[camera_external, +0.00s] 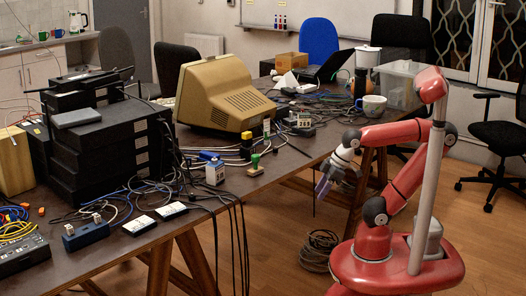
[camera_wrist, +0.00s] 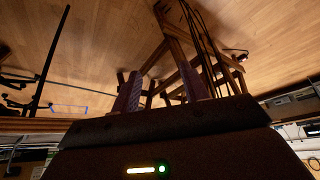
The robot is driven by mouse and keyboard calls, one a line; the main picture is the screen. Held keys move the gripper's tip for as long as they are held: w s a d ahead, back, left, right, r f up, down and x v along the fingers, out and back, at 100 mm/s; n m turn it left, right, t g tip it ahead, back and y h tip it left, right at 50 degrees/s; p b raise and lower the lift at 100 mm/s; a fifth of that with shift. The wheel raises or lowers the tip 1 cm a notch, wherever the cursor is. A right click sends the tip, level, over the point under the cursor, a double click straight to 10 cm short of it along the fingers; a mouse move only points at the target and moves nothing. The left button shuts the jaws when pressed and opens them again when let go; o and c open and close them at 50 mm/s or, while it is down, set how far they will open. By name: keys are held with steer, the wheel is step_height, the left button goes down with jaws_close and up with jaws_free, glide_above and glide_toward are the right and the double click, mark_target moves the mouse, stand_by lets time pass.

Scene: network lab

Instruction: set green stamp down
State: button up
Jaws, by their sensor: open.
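The green stamp (camera_external: 256,165) appears as a small green upright object on the dark table (camera_external: 275,180), near its front edge. It stands just right of a small white bottle-like item. My gripper (camera_external: 322,187) is to the right of the stamp, beyond the table's front edge and over the floor, pointing down and apart from the stamp. In the wrist view my gripper (camera_wrist: 162,88) has its two fingers spread, with nothing held between them. Wooden table legs and floor show beyond the fingers. I cannot make out the stamp in the wrist view.
A beige monitor (camera_external: 222,95), a stack of black equipment (camera_external: 105,150) and many loose cables crowd the table. A white mug (camera_external: 373,105) stands at the right end. Black cables (camera_external: 236,245) hang over the front edge. A cable coil (camera_external: 318,250) lies on the floor.

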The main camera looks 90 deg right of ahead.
step_height(320, 180, up, 14)
steer(key=w+d+m+y, duration=0.2)
steer(key=w+m+y, duration=0.1)
steer(key=w+m, duration=0.2)
steer(key=w+d+m+y, duration=0.2)
steer(key=w+m, duration=0.4)
steer(key=m, duration=0.3)
steer(key=w+d+m+y, duration=0.1)
steer(key=w+m+y, duration=0.3)
steer(key=w+m, duration=0.1)
steer(key=shift+w+d+f+m+t, duration=0.3)
steer(key=shift+d+f+m, duration=0.1)
steer(key=shift+m, duration=0.5)
steer(key=w+d+m+t+y, duration=0.2)
steer(key=w+d+m, duration=0.1)
steer(key=d+m, duration=0.2)
glide_toward(253, 170)
steer(key=shift+w+a+r, duration=0.15)
steer(key=shift+w+a, duration=0.1)
steer(key=shift+a, duration=0.3)
steer(key=shift+w+a+r, duration=0.15)
steer(key=shift+w+a, duration=0.15)
steer(key=shift+a, duration=0.25)
steer(key=shift+w+a+f, duration=0.15)
steer(key=shift+a+f, duration=0.05)
steer(key=shift+f, duration=0.1)
steer(key=x, duration=0.7)
steer(key=shift+w+b, duration=0.2)
steer(key=shift+b, duration=0.1)
